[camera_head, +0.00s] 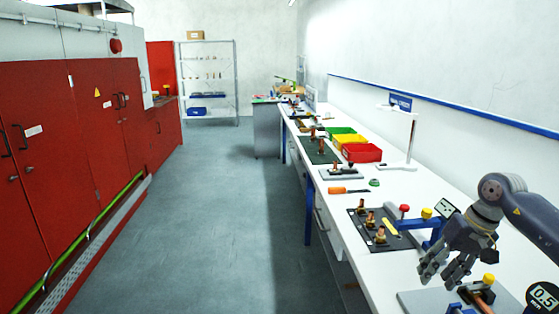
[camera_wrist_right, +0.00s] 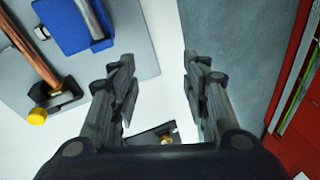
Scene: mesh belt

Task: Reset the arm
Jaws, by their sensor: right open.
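My right arm comes in from the right edge of the head view. Its gripper (camera_head: 443,276) is open and points down over the near part of the white workbench (camera_head: 385,262). My left arm and gripper are not in view.
A grey plate (camera_head: 420,298) with a yellow-knobbed copper-coloured tool lies beside the gripper. A dark mat (camera_head: 360,240) with copper parts lies beyond. Red (camera_head: 362,153), yellow and green bins stand farther back. Red cabinets (camera_head: 100,130) line the left; the floor (camera_head: 215,220) is clear.

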